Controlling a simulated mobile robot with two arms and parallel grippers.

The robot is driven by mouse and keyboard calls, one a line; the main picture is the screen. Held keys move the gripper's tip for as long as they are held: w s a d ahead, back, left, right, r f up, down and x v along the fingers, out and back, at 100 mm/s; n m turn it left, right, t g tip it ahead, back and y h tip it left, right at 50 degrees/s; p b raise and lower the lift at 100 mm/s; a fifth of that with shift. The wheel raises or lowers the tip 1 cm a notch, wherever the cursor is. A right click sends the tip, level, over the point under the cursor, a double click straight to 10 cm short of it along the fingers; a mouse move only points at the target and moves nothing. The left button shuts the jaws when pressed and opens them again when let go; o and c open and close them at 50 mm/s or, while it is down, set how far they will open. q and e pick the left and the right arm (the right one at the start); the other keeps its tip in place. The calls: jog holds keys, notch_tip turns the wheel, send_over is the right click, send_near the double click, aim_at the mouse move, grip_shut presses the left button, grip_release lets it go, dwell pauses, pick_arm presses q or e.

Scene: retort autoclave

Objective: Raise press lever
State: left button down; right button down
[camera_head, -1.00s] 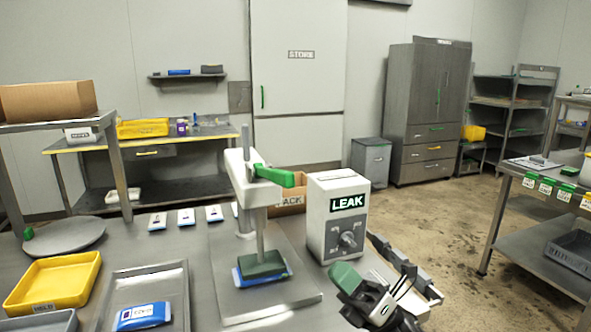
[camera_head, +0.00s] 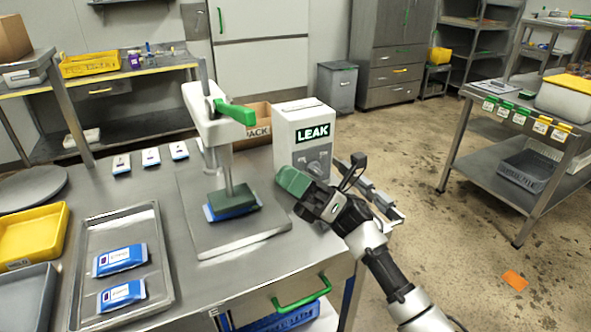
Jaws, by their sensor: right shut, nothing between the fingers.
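The press stands on the steel table, with a white column (camera_head: 198,108) and a flat metal base (camera_head: 255,232). Its green press lever (camera_head: 237,112) sticks out to the right near the top. The green press plate (camera_head: 232,201) is down on a blue pouch (camera_head: 212,214), which is mostly hidden under it. My right gripper (camera_head: 285,180) is shut and empty. It is to the right of the press plate and below the lever, in front of the LEAK box, apart from the lever. My left gripper is not in view.
The white LEAK box (camera_head: 303,118) stands right behind my right gripper and is partly hidden by it. A metal tray (camera_head: 95,238) with two blue pouches and a yellow bin (camera_head: 30,232) lie at left. A cardboard box (camera_head: 255,118) is behind the press.

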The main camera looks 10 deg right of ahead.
jog(key=a+r+p, duration=0.4)
jog(key=r, duration=0.4)
jog(key=shift+w+a, duration=0.35)
jog(key=shift+a, duration=0.05)
jog(key=shift+r, duration=0.1)
